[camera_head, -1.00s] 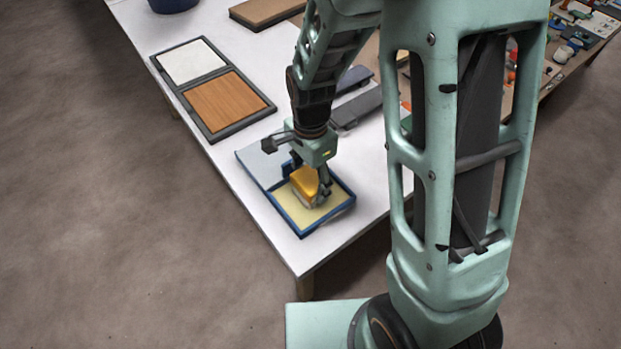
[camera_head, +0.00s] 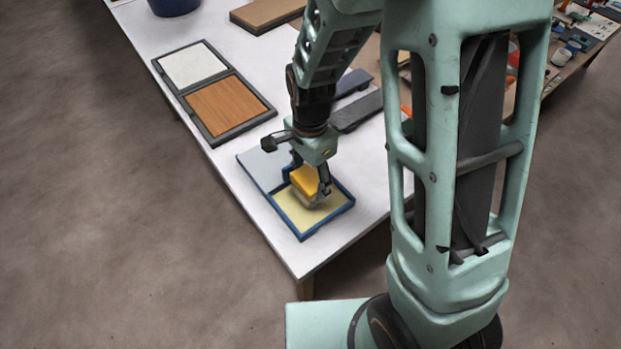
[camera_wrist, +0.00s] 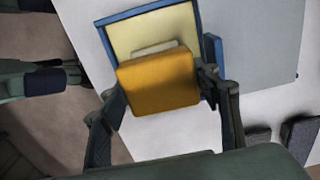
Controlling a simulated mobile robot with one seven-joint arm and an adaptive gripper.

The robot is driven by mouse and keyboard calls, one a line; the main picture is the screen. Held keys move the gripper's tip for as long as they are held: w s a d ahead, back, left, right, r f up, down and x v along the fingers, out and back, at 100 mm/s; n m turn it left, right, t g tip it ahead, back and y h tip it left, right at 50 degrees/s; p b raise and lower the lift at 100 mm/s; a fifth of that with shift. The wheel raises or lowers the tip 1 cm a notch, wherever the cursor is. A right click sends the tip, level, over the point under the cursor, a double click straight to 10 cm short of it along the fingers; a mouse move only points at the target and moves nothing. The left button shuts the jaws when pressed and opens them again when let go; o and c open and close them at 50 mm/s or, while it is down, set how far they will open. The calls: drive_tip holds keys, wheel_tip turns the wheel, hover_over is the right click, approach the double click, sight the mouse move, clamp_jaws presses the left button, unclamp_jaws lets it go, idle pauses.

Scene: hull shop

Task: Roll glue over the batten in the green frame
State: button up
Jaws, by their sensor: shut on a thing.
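My gripper (camera_head: 308,183) is shut on a yellow-orange block-shaped tool (camera_head: 304,179) with a pale underside. The same tool fills the middle of the wrist view (camera_wrist: 160,84), with a finger on each side. It is over the pale yellow glue area of a blue-rimmed tray (camera_head: 328,221); I cannot tell whether its underside touches the glue. A dark frame (camera_head: 228,133) lies further back on the table. It holds a white panel (camera_head: 190,63) and a brown wood-grained panel (camera_head: 227,107). I cannot make out a clearly green frame.
The white table (camera_head: 235,187) has its front corner near the tray. Dark grey blocks (camera_head: 357,110) lie just right of my wrist. A brown board (camera_head: 268,12) and a dark blue container (camera_head: 174,5) stand at the back. Another bench with small items (camera_head: 575,45) is at far right.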

sight(311, 177)
drive_tip(key=shift+r+p, duration=1.7)
drive_tip(key=shift+r, duration=0.8)
drive_tip(key=shift+w, duration=0.1)
drive_tip(key=w+d+r+n+p, duration=0.6)
drive_tip(key=d+r+n, duration=0.3)
drive_tip(key=d+n, duration=0.2)
drive_tip(key=shift+w+p, duration=0.3)
drive_tip(key=shift+w, duration=0.1)
